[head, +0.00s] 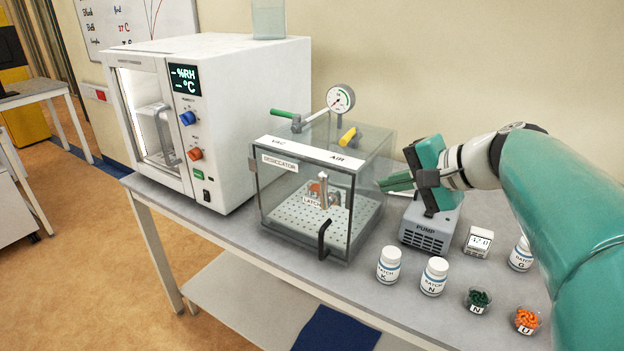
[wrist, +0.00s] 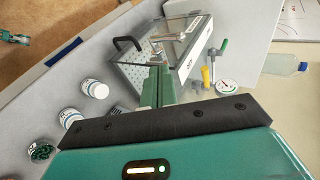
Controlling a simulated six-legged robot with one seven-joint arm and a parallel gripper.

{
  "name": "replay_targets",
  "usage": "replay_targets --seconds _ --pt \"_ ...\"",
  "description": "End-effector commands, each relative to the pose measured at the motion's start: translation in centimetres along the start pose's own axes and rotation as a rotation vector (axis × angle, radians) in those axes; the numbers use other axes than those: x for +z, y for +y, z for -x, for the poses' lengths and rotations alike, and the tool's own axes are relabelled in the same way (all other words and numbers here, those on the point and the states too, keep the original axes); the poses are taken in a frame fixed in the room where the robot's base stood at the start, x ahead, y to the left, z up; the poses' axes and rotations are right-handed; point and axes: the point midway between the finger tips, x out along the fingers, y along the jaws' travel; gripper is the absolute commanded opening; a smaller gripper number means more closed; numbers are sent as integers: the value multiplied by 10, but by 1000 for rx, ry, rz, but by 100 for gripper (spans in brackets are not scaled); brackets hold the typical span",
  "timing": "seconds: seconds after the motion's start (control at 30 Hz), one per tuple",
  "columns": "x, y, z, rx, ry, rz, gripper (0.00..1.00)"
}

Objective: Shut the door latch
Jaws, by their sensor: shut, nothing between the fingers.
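The clear desiccator box (head: 284,192) stands on the bench, with a black door handle (head: 324,240) low on its front; the handle also shows in the wrist view (wrist: 127,43). The door looks closed or nearly so. The door latch (head: 323,188) is a silver lever standing upright beside an orange-marked LATCH label on the front. My gripper (head: 382,184) is shut and empty, at the right side of the desiccator and apart from the latch. In the wrist view my green fingers (wrist: 160,70) point toward the box; whether they touch its wall I cannot tell.
A white humidity chamber (head: 240,110) stands left of the desiccator. A pressure gauge (head: 341,98), a green valve lever and a yellow one sit on top. A pump (head: 430,228) stands at the right. White bottles (head: 389,265) and pill cups (head: 478,298) stand along the front right.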

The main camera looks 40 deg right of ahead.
Motion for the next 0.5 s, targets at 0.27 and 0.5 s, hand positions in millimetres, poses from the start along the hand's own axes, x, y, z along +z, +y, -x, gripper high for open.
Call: replay_targets --seconds 0.27,0.5 --pt "-3 -1 2 -7 5 -9 0" --pt "-2 0 -13 -5 2 -9 0"
